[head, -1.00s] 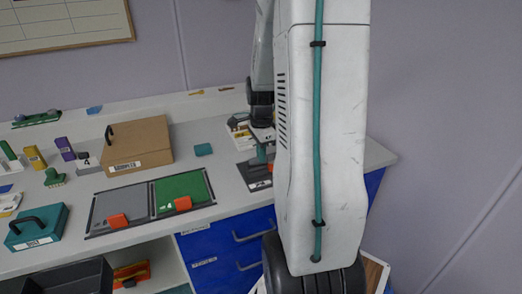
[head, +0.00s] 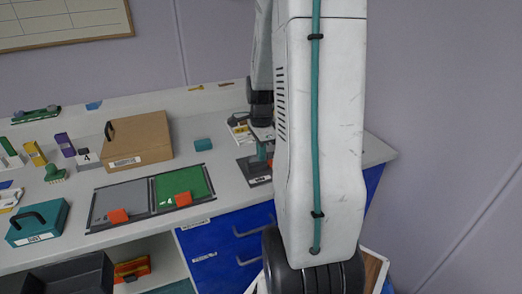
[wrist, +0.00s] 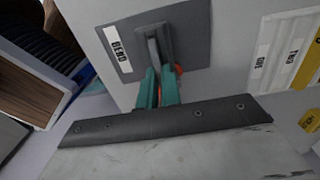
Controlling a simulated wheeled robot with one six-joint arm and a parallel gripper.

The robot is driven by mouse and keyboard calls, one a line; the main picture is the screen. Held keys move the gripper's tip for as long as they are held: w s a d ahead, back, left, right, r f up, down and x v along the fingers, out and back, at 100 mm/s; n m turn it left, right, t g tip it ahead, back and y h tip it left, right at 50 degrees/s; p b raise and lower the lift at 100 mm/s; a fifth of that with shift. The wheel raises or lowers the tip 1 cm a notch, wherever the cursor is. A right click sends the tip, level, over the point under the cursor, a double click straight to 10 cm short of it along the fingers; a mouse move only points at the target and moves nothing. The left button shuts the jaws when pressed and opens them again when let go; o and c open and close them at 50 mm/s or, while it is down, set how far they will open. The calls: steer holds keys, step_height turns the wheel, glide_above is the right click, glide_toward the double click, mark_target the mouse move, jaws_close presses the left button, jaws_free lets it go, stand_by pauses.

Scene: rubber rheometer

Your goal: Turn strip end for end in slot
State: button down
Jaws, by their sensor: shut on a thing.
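A dark grey plate (wrist: 190,35) with a white label that seems to read "BEND" lies on the bench; it also shows in the head view (head: 246,166). A grey upright part (wrist: 153,42) rises from the plate. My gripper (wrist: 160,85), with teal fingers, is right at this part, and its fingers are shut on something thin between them. It shows partly in the head view (head: 263,150), low over the plate. A small orange-red bit (wrist: 180,70) shows beside the fingers. The strip cannot be made out clearly; the fingers hide what they hold.
White labelled cards and a yellow piece (wrist: 308,62) lie right of the plate in the wrist view. A grey-and-green panel pair (head: 184,186), a cardboard box (head: 140,140) and a teal case (head: 38,222) stand left on the bench. My arm hides the bench's right part.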

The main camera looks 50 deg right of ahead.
steer(key=c, duration=1.5)
jaws_free()
step_height(320, 180, up, 8)
steer(key=shift+f, duration=0.15)
